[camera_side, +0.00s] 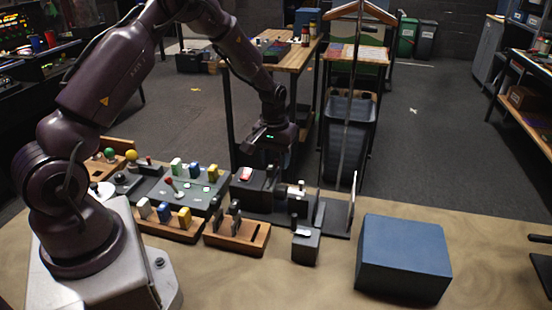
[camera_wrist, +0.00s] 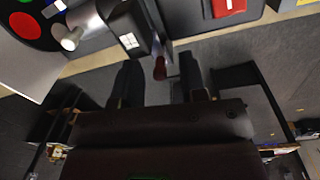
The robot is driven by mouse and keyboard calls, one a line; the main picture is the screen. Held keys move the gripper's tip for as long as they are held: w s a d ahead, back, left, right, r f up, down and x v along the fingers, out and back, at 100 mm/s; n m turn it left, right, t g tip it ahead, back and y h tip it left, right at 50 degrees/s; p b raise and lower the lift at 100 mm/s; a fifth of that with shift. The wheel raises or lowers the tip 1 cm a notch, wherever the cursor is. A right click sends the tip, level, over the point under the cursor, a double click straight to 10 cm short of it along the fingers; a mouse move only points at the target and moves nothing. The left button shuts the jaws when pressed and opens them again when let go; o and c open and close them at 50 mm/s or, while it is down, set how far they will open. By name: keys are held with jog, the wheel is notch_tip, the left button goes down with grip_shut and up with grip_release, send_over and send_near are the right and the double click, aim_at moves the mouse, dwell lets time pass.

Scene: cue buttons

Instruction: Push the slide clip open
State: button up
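I cannot tell for certain which part is the slide clip. A dark block with a pale fitting (camera_side: 297,189) stands right of the red-topped box in the side view. In the wrist view, a dark block with a white four-square mark (camera_wrist: 129,41) has a dark upright bar beside it. A small dark-red tip (camera_wrist: 160,69) shows at that bar's end, near the gap between my fingers. My gripper (camera_side: 268,140) hangs above the back of the device row. In the wrist view my gripper (camera_wrist: 160,82) has its two dark fingers apart, with nothing clearly held.
A red-topped box (camera_side: 246,175), a wooden slotted tray (camera_side: 238,236) and a small dark box (camera_side: 305,246) crowd the middle. A tall thin post (camera_side: 348,130) rises behind at right. A large blue box (camera_side: 403,258) stands front right. Bare table lies around it.

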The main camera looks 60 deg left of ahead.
jog(key=shift+f, duration=0.1)
grip_shut()
jog(key=shift+w, duration=0.1)
jog(key=shift+w+a, duration=0.6)
jog(key=shift+a, duration=0.1)
grip_release()
notch_tip(320, 180, up, 13)
jog(key=shift+s+a, duration=0.2)
